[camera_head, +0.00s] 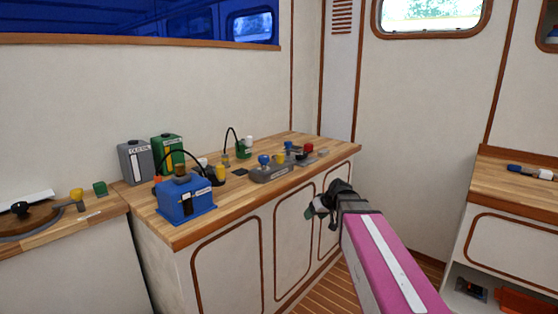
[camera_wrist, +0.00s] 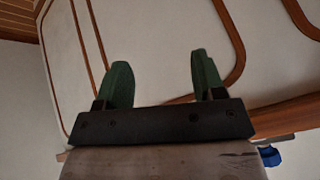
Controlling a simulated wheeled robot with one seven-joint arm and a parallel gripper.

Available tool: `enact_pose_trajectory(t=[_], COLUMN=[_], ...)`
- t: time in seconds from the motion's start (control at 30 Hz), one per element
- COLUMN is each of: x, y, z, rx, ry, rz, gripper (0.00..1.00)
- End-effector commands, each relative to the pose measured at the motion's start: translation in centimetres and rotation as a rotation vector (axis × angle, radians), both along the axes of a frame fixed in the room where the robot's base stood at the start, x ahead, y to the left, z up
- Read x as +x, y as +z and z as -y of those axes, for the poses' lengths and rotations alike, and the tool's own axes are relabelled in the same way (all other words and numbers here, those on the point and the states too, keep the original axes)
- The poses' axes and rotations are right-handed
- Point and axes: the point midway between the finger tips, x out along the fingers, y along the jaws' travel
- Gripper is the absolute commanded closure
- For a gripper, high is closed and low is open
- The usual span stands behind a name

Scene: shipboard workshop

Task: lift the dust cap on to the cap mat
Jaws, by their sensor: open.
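My gripper (camera_head: 318,208) is in front of the workbench cupboards, below the benchtop edge. In the wrist view its two green fingers (camera_wrist: 160,78) are apart with nothing between them, facing pale cupboard panels. A small dark flat square (camera_head: 239,171) on the bench may be the cap mat. I cannot tell for sure which piece is the dust cap. My gripper is well apart from all these.
A blue box (camera_head: 187,203) with a black cable stands at the bench front left. Grey (camera_head: 134,163) and green (camera_head: 166,152) canisters stand behind it. A grey block with coloured knobs (camera_head: 271,173) is at the right. Another counter (camera_head: 520,187) stands far right.

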Motion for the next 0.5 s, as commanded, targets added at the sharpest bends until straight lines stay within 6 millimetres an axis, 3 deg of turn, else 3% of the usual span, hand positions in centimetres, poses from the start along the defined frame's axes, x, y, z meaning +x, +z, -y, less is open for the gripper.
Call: enact_pose_trajectory(t=[0.03, 0.1, 0.3, 0.4, 0.5], x=[2.3, 4.4, 8.9, 10.0, 10.7], y=[2.6, 6.2, 15.9, 19.6, 21.9], z=[-0.9, -2.1, -4.8, -5.6, -6.1], rx=[0.032, 0.074, 0.165, 0.193, 0.209], ry=[0.038, 0.094, 0.219, 0.256, 0.279], rz=[0.068, 0.163, 0.420, 0.513, 0.575], gripper=[0.37, 0.37, 0.37, 0.37, 0.37])
